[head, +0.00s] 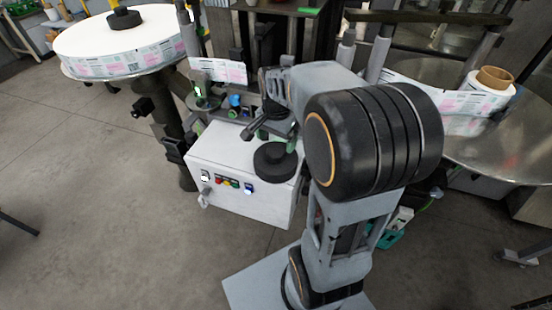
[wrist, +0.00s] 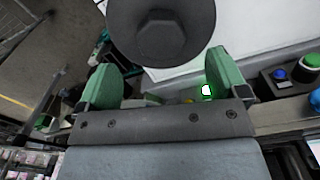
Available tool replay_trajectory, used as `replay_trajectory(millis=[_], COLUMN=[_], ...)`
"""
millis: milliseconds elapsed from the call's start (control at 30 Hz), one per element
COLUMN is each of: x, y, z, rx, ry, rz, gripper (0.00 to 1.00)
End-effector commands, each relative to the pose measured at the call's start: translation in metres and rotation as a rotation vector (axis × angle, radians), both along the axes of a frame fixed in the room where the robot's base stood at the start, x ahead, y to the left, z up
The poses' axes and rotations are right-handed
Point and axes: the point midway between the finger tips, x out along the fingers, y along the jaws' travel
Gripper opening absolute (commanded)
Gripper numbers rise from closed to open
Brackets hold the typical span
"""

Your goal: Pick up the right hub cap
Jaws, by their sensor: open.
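The right hub cap (head: 275,162) is a black disc with a raised knob in the middle. It lies flat on top of the white control box. It also shows in the wrist view (wrist: 160,32), partly cut off by the top edge. My gripper (head: 271,136) is open and empty, just behind the cap on the box. In the wrist view its two green fingers (wrist: 160,64) stand apart below the cap, roughly centred on its knob. Contact between fingers and cap cannot be told. A second black cap (head: 124,19) sits on the left label reel.
The white control box (head: 232,160) has coloured buttons on its front. The left label reel (head: 120,50) stands behind left. The right reel (head: 460,112) shows a bare cardboard core (head: 496,78). Labeller posts and rollers crowd the space behind the box.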

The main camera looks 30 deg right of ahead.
Motion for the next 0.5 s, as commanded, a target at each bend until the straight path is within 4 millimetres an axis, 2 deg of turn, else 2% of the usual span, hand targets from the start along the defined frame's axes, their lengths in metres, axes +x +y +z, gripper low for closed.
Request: replay_trajectory(millis=[167, 500], x=[0.0, 0.001], y=[0.001, 0.002], z=[-0.008, -0.05], rx=[0.0, 0.0], ry=[0.001, 0.001], rz=[0.002, 0.002], gripper=[0.92, 0.92])
